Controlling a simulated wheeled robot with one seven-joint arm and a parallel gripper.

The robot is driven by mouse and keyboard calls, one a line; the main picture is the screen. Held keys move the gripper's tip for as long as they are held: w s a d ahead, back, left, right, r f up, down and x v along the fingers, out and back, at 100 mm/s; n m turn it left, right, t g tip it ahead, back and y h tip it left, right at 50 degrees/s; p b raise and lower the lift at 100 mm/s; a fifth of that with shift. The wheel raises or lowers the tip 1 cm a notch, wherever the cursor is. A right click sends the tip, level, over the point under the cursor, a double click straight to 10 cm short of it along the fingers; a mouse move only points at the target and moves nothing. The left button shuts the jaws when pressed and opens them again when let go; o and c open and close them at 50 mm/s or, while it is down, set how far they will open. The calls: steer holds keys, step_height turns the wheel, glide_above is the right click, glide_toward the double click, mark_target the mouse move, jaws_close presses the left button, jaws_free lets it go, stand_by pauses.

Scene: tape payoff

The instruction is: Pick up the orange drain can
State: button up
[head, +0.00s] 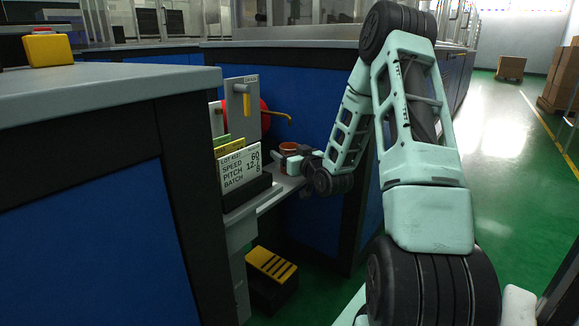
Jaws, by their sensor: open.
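A small orange-brown can (289,147), which I take to be the drain can, shows at the narrow metal shelf between the blue cabinets. Only its upper part is visible; my gripper and wrist cover the rest. My gripper (282,160) is at the can, low and in front of it. Its jaws are open. I cannot tell whether the fingers stand around the can or only beside it, or whether they touch it.
A card stand with a "SPEED PITCH BATCH" sign (240,168) stands left of my gripper. Behind it are a grey upright plate (243,105), a red round part (265,118) and a yellow spout (280,115). A yellow-black step (271,264) is below. The right aisle is clear.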

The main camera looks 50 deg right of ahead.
steer(key=shift+w, duration=0.1)
steer(key=c, duration=1.1)
steer(key=shift+r, duration=0.1)
steer(key=shift+c, duration=0.2)
